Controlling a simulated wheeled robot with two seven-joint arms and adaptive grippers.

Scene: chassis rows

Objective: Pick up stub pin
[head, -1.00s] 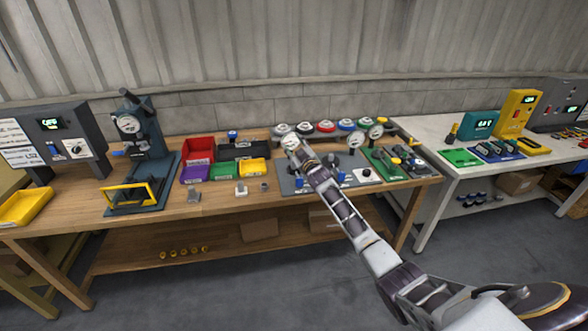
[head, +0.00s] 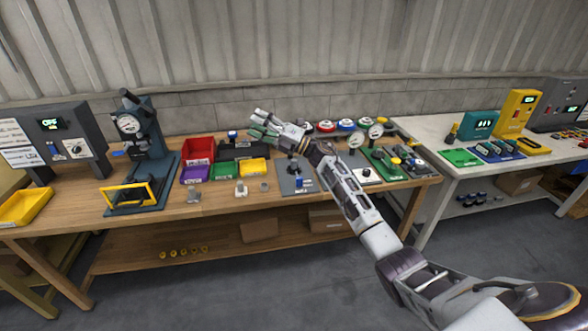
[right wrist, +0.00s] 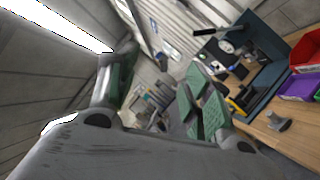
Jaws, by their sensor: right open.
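A small grey metal piece (head: 194,196) stands on the wooden bench (head: 150,212) in front of the purple bin; it looks like a stub pin, and it also shows in the right wrist view (right wrist: 278,122). Two other small grey pieces, one blocky (head: 240,188) and one short and round (head: 264,187), sit to its right. I cannot tell for sure which is the stub pin. My right gripper (head: 257,124) is open and empty, above the back of the bench and pointing left, apart from these pieces. Its green-padded fingers (right wrist: 165,92) are spread in the wrist view. My left gripper is out of view.
Red (head: 199,149), purple (head: 194,174), green (head: 223,171) and yellow (head: 253,166) bins stand behind the pieces. A press (head: 148,145) with a yellow guard (head: 130,194) is to the left. A grey fixture plate (head: 290,180) is to the right. The bench's front strip is mostly clear.

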